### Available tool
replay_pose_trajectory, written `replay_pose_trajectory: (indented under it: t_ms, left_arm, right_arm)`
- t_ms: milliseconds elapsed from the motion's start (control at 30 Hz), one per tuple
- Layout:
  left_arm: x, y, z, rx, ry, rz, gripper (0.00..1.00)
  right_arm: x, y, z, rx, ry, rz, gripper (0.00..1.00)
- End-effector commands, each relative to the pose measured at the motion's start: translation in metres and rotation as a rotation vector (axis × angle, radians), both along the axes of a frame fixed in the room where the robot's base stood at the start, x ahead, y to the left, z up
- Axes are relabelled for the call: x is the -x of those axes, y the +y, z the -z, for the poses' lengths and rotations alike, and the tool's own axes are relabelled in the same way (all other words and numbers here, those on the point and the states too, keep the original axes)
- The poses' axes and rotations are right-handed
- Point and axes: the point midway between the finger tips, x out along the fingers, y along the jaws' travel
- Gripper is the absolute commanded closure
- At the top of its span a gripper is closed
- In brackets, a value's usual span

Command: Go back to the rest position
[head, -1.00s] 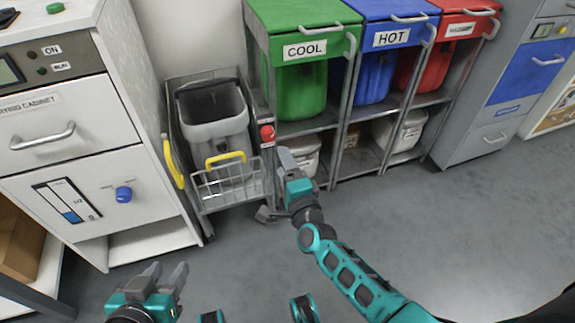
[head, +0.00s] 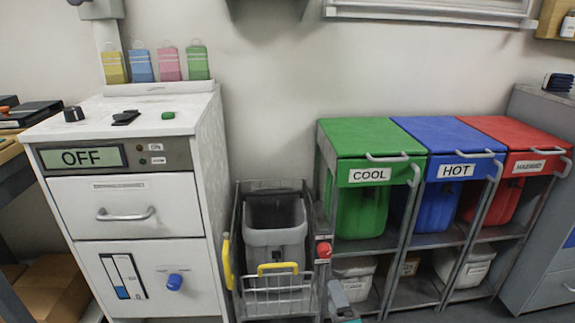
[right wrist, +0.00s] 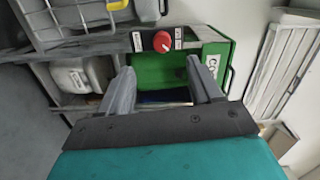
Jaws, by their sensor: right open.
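My right gripper (right wrist: 160,72) is open and empty in the right wrist view, its two grey fingers apart. The red knob (right wrist: 162,41) and the green COOL bin (right wrist: 208,62) show beyond the fingers, with no visible contact. In the head view only a grey finger and a bit of teal of my right gripper (head: 338,294) show at the bottom edge, below the red knob (head: 323,250). My left gripper is out of view.
A white cabinet (head: 130,264) with an OFF display stands left. A wire cart (head: 283,298) with a grey bin (head: 275,236) stands beside it. Green (head: 372,137), blue (head: 438,134) and red (head: 505,131) lidded bins stand right on a grey rack.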

Motion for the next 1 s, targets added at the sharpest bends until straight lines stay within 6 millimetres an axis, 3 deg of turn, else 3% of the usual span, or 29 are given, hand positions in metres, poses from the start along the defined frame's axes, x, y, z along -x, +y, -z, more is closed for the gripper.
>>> replay_pose_trajectory:
  t_ms: [267, 633, 800, 1000]
  left_arm:
    - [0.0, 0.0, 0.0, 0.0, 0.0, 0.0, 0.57]
    - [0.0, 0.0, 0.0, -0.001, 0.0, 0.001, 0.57]
    - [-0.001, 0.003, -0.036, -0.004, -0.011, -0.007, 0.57]
    - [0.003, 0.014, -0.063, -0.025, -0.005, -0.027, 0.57]
  right_arm:
    - [0.087, 0.023, -0.002, 0.704, 0.08, -0.32, 0.36]
    - [0.176, -0.002, -0.015, 1.422, 0.172, -0.609, 0.36]
    - [0.177, -0.009, -0.042, 1.446, 0.188, -0.606, 0.36]
    - [0.18, -0.017, -0.073, 1.457, 0.202, -0.592, 0.36]
